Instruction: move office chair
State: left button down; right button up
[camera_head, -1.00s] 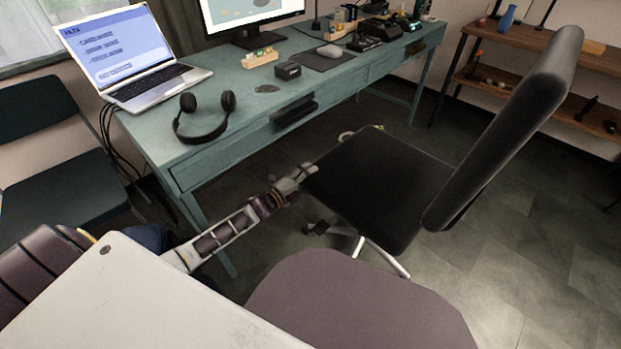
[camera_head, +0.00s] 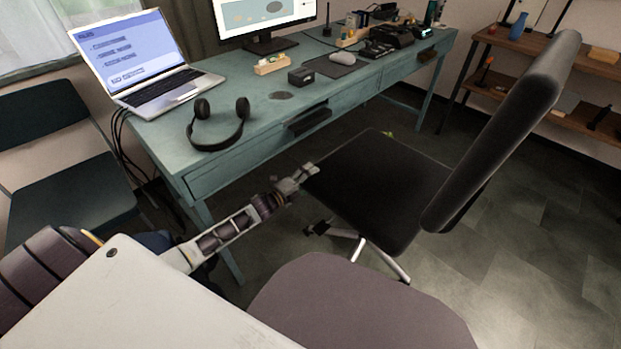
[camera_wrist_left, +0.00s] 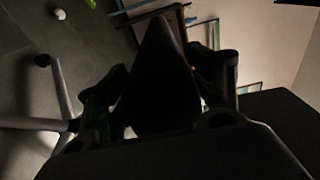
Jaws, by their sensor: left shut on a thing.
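The black office chair (camera_head: 375,190) stands in front of the desk, with its tall backrest (camera_head: 500,145) on the right and light metal base legs (camera_head: 385,262) below the seat. My left gripper (camera_head: 303,174) is at the left edge of the seat. In the left wrist view its two fingers (camera_wrist_left: 165,90) stand on either side of a dark part, and the gripper is shut on the chair's seat edge. That view is dark, so the exact contact is hard to see. My right gripper is in neither view.
The teal desk (camera_head: 262,150) lies close beyond the seat, with headphones (camera_head: 218,130) and a laptop (camera_head: 155,88) on it. Another dark chair (camera_head: 65,195) stands at the left. A wooden shelf (camera_head: 575,65) is at the back right. The floor (camera_head: 510,240) at right is clear.

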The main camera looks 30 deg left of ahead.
pick_arm(q)
jog(key=shift+a, duration=0.25)
jog(key=shift+c, duration=1.7)
grip_release()
jog(key=shift+o, duration=0.8)
jog(key=shift+d, duration=0.15)
jog(key=v, duration=1.2)
jog(key=shift+c, duration=0.3)
